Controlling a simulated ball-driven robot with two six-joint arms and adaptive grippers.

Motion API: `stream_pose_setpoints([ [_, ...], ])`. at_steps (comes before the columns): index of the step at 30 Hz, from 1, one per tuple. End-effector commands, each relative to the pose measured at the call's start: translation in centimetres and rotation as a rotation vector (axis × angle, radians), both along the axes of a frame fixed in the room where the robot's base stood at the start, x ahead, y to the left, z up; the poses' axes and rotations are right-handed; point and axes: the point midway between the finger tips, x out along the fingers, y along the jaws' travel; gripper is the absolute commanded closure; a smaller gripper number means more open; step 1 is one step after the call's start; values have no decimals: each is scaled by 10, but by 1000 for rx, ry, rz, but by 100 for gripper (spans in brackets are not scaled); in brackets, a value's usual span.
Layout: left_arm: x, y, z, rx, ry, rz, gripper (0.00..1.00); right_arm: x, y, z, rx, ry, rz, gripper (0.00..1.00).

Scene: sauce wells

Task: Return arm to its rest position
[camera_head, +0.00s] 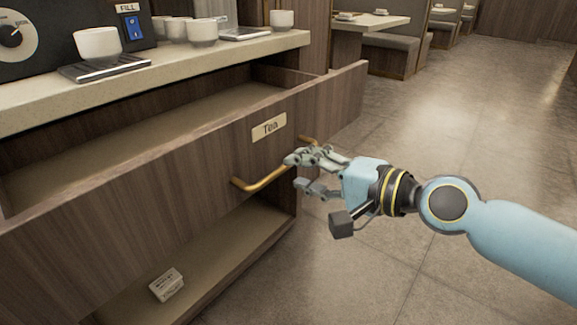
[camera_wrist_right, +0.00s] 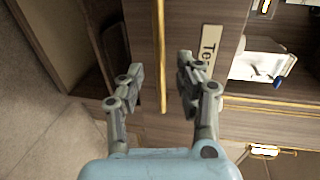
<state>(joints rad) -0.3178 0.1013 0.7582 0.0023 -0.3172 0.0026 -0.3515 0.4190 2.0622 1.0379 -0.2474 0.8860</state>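My right gripper (camera_head: 294,172) is open in front of the wooden drawer (camera_head: 150,195) labelled "Tea" (camera_head: 269,127). The drawer is pulled out, and its visible inside looks empty. Its brass handle (camera_head: 262,180) runs behind the fingers, which hide part of it in the head view. In the right wrist view, the two fingers of the gripper (camera_wrist_right: 160,78) stand apart, with the brass handle (camera_wrist_right: 162,60) showing in the gap between them. No grip on it shows. My left gripper is in neither view.
A stone counter (camera_head: 225,58) above holds several white cups and a machine with a blue switch (camera_head: 134,27). A small white box (camera_head: 167,285) lies in a lower compartment below the drawer. Tiled floor (camera_head: 440,120) is open to the right, with booths behind.

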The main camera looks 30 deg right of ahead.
Motion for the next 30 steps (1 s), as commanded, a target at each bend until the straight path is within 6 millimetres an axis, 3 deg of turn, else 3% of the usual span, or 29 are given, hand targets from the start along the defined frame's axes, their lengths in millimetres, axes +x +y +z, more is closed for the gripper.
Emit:
stream_pose_setpoints([
  [3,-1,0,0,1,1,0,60,-17,-6,3,-3,1,2,65],
  [8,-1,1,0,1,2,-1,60,-26,-9,6,0,0,1,65],
  [23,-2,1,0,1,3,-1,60,-25,-9,7,1,-2,0,65],
  [26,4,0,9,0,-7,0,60,-20,-7,22,18,-21,-11,65],
  [28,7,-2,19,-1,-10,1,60,-17,-18,4,21,19,-62,65],
  [30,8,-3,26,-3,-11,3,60,-18,-35,-35,-26,85,-111,65],
])
